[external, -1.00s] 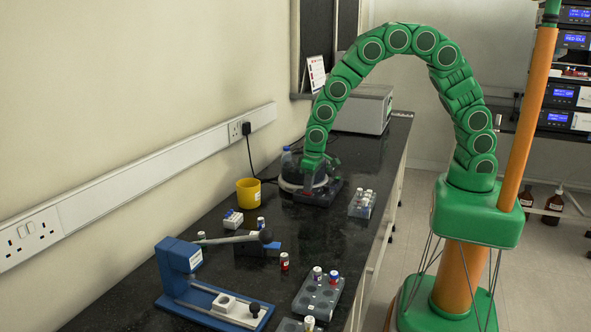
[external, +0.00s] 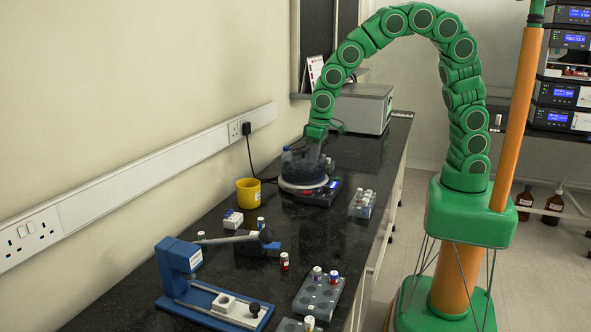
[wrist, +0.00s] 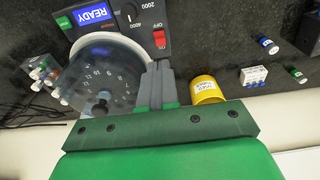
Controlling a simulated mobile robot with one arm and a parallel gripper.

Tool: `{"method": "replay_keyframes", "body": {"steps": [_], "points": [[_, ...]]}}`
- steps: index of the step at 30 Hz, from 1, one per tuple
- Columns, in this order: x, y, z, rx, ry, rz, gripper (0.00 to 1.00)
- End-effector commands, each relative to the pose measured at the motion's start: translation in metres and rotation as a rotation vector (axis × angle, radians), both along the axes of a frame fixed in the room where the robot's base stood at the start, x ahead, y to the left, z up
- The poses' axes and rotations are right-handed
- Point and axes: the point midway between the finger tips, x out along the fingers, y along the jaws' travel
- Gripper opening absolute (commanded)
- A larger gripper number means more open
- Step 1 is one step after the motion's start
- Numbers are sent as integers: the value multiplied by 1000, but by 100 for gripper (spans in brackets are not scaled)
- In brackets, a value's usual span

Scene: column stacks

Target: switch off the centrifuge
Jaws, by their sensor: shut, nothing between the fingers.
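The centrifuge (external: 302,185) stands on the dark bench, with a round, numbered, smoky clear top (wrist: 100,75) and a dark front panel. Its display (wrist: 93,14) is lit blue and reads READY. On the panel, a red switch (wrist: 159,38) sits beside an OFF label and near a speed dial (wrist: 130,12). My gripper (external: 316,152) is above the centrifuge, shut and empty. In the wrist view, my gripper's fingers (wrist: 155,68) point toward the panel, just short of the switch in the picture. Part of the round top is hidden behind them.
A yellow pot (external: 248,190) stands left of the centrifuge; a tube rack (external: 362,204) stands to its right. A blue lever device (external: 180,260) and another rack (external: 318,293) are nearer. A grey box (external: 362,107) is at the back.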

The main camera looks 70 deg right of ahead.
Motion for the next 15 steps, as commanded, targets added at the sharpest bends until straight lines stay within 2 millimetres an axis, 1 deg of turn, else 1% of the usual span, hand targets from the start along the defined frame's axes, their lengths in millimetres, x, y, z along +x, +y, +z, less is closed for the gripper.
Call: {"method": "replay_keyframes", "body": {"steps": [1, 3, 6, 15], "points": [[-1, 0, 7, 1, -2, 0, 0], [-2, 0, 15, 0, -1, 0, 0], [-3, 0, 21, 0, 0, 0, 0], [-4, 0, 25, 0, 3, 0, 0]]}}
